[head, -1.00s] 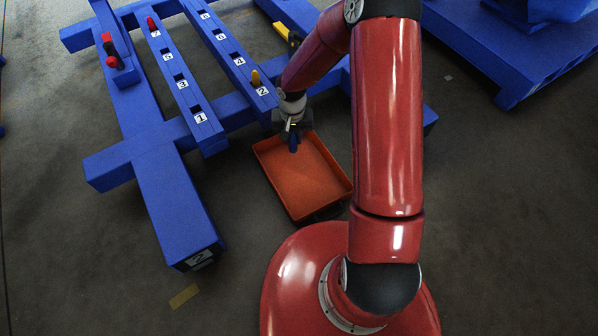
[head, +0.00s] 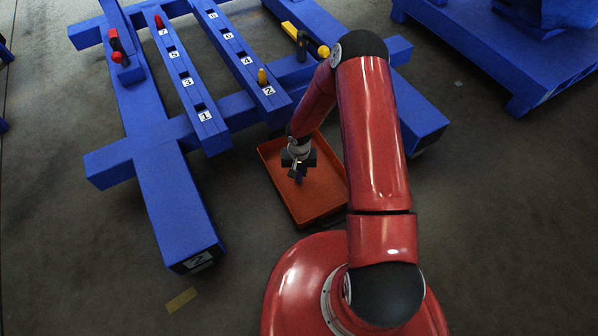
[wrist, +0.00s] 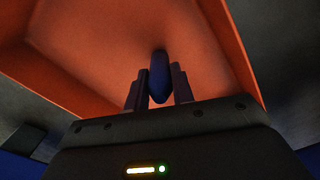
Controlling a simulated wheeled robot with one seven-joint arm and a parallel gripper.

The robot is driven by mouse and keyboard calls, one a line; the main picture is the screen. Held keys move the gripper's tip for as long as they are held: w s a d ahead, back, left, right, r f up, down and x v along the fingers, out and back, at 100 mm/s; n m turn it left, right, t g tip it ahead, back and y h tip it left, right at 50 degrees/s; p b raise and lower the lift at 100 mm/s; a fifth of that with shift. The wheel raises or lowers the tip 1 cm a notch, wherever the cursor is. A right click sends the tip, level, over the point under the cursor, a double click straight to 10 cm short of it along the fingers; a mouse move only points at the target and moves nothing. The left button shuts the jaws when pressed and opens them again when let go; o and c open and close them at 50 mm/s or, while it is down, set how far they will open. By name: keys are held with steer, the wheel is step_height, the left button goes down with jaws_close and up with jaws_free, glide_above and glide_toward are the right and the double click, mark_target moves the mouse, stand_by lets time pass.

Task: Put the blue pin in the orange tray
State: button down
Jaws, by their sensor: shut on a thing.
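The orange tray (head: 325,200) lies on the floor at the middle of the head view, and its floor and walls fill much of the wrist view (wrist: 100,60). My gripper (head: 299,175) is over the tray, pointing down. In the wrist view my gripper (wrist: 158,90) is shut on the blue pin (wrist: 159,72), which sits between the two fingers with its rounded end sticking out. The pin is a small dark shape in the head view (head: 298,179). I cannot tell whether the pin touches the tray floor.
A blue frame (head: 165,185) with numbered slotted rails stands left of and behind the tray. It carries a red pin (head: 160,21), a yellow pin (head: 262,77) and a red-handled clamp (head: 117,45). A yellow-handled clamp (head: 300,38) is farther back. Open floor lies in front.

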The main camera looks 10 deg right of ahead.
steer(key=shift+f, duration=0.3)
steer(key=c, duration=1.2)
jaws_free()
step_height(320, 180, up, 12)
steer(key=shift+r+p, duration=0.2)
steer(key=shift+p, duration=1.05)
steer(key=s+d+r+n+t+h, duration=0.1)
steer(key=s+d+r, duration=0.15)
steer(key=r, duration=1.05)
steer(key=s+d+r+t+h, duration=0.15)
steer(key=s+r, duration=0.25)
steer(key=r, duration=0.9)
steer(key=s+r+t, duration=0.1)
steer(key=s+r, duration=0.3)
steer(key=s, duration=0.2)
steer(key=s+r+t+y, duration=0.1)
steer(key=s+r, duration=0.3)
steer(key=s, duration=0.2)
steer(key=s+r+n+t+y, duration=0.1)
steer(key=s+r, duration=0.4)
steer(key=s, duration=0.1)
steer(key=shift+a+y, duration=0.25)
